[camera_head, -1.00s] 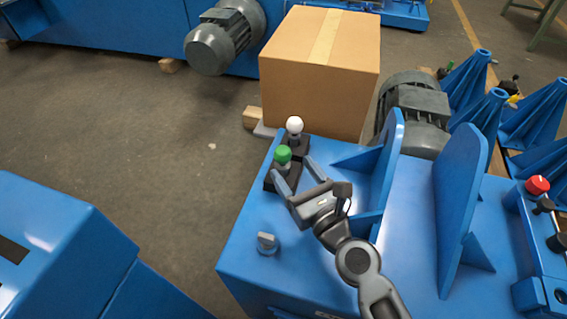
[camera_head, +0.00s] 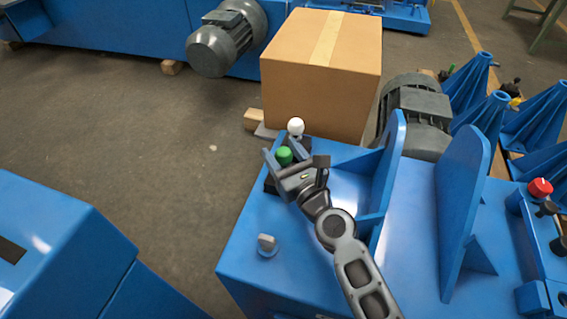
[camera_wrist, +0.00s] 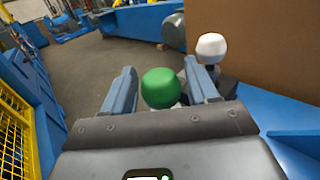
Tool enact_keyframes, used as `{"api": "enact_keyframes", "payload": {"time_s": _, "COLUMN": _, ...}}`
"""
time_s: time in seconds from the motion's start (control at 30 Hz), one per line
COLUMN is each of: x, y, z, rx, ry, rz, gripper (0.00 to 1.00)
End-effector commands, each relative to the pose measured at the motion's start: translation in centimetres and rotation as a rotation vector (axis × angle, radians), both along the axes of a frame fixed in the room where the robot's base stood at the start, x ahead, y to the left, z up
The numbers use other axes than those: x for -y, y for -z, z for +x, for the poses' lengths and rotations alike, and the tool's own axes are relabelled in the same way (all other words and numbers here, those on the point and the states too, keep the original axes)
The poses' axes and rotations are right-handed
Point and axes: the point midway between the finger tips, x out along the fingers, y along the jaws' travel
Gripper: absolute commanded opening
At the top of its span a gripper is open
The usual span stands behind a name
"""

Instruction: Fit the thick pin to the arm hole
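Two knob-topped pins stand in dark holders on the blue machine; which one is the thick pin I cannot tell. The green-topped pin (camera_head: 284,155) is the nearer one, and it also shows in the wrist view (camera_wrist: 161,88). The white-topped pin (camera_head: 295,127) stands just behind it and shows to the right in the wrist view (camera_wrist: 211,48). My gripper (camera_head: 283,152) is open, with one finger on each side of the green knob. A gap shows between knob and fingers in the wrist view. I cannot make out the arm hole.
A grey stub (camera_head: 267,245) stands on the blue machine top (camera_head: 300,265) left of my arm. Upright blue plates (camera_head: 462,200) rise to the right. A large cardboard box (camera_head: 315,85) stands behind the pins. A red knob (camera_head: 540,187) is at far right.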

Motion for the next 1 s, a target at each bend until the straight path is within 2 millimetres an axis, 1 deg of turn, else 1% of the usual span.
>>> {"api": "enact_keyframes", "payload": {"time_s": 0.03, "x": 0.0, "y": 0.0, "z": -0.01, "rx": 0.0, "ry": 0.0, "rz": 0.0, "gripper": 0.54}}
{"api": "enact_keyframes", "payload": {"time_s": 0.07, "x": 0.0, "y": 0.0, "z": -0.01, "rx": 0.0, "ry": 0.0, "rz": 0.0, "gripper": 0.51}}
{"api": "enact_keyframes", "payload": {"time_s": 0.5, "x": 0.02, "y": 0.01, "z": -0.02, "rx": 0.0, "ry": 0.0, "rz": 0.0, "gripper": 0.09}}
{"api": "enact_keyframes", "payload": {"time_s": 0.57, "x": 0.02, "y": 0.01, "z": -0.02, "rx": 0.0, "ry": 0.0, "rz": 0.0, "gripper": 0.04}}
{"api": "enact_keyframes", "payload": {"time_s": 0.83, "x": 0.01, "y": -0.19, "z": 0.0, "rx": 0.001, "ry": 0.0, "rz": 0.0, "gripper": 0.04}}
{"api": "enact_keyframes", "payload": {"time_s": 1.0, "x": 0.03, "y": -0.99, "z": 0.01, "rx": 0.002, "ry": 0.001, "rz": 0.001, "gripper": 0.04}}
